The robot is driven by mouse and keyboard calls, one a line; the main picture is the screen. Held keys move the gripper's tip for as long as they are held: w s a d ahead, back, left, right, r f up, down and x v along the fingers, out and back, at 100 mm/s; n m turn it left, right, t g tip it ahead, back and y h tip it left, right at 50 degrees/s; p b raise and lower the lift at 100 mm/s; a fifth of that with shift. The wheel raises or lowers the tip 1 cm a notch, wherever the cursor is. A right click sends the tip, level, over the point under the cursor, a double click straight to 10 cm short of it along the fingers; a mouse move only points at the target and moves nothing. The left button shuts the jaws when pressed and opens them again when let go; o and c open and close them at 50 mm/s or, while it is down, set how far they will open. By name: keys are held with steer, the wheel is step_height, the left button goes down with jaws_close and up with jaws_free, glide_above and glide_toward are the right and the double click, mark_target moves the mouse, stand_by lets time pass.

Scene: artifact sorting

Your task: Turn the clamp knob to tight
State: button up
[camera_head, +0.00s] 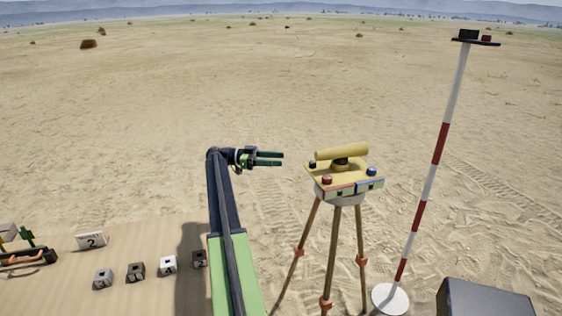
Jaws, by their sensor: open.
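A yellow surveying instrument (342,153) stands on a yellow base plate (350,178) on top of a wooden tripod (335,250). Several small knobs show on the base: a red knob (327,180) at the front left, a dark knob (312,164) at the left and a blue knob (372,171) at the right. I cannot tell which is the clamp knob, or how any of them is turned. My gripper (282,158) is open and empty. It points right and is apart from the instrument, to its left at about the same picture height.
A red-and-white pole (432,168) with a dark top stands right of the tripod on a white disc (390,298). A dark box (486,299) is at the bottom right. A table (60,290) at the lower left holds several small blocks and a "2" sign (91,241). Open sand lies behind.

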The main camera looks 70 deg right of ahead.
mark_target(313, 165)
steer(key=a+n+t+h, duration=0.35)
steer(key=a+h, duration=0.25)
steer(key=a, duration=0.2)
steer(key=shift+n+g, duration=0.25)
steer(key=shift+g, duration=0.1)
steer(key=x, duration=1.7)
steer(key=shift+s+d+f, duration=0.15)
steer(key=shift+s+f, duration=0.05)
steer(key=shift+f, duration=0.05)
jaws_close()
